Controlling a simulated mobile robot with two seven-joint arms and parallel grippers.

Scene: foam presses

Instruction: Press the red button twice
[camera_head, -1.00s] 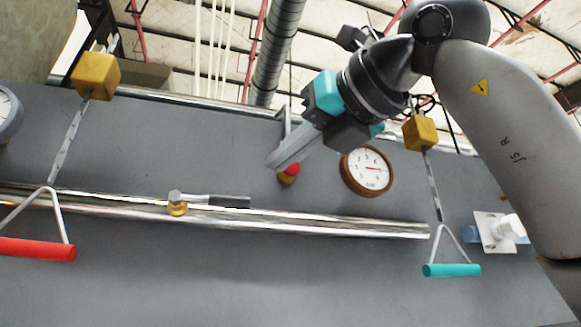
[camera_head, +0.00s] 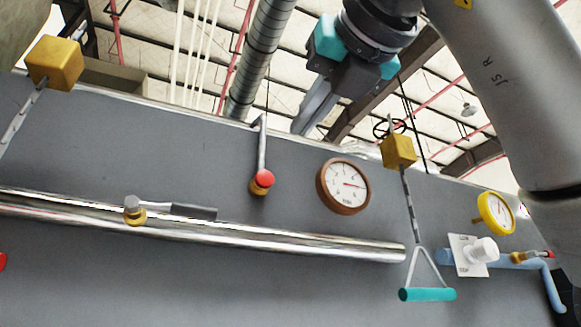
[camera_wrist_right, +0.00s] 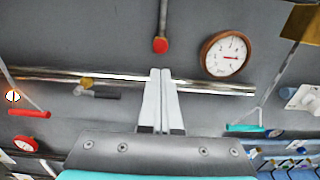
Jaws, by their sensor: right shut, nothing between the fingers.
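The red button (camera_head: 264,178) is a round red cap on a brass base on the grey panel, at the lower end of a thin grey pipe. It also shows in the right wrist view (camera_wrist_right: 160,45), above the fingertips in the picture. My right gripper (camera_head: 304,128) is shut and empty, up and to the right of the button in the head view and apart from it. In the right wrist view its two fingers (camera_wrist_right: 160,73) lie side by side, pointing toward the panel. My left gripper is in neither view.
A brown-rimmed gauge (camera_head: 343,186) is right of the button. A silver rail (camera_head: 300,243) with a lever valve (camera_head: 135,211) runs below. A teal pull handle (camera_head: 427,294) hangs at right, near a white knob (camera_head: 482,250) and yellow gauge (camera_head: 495,212).

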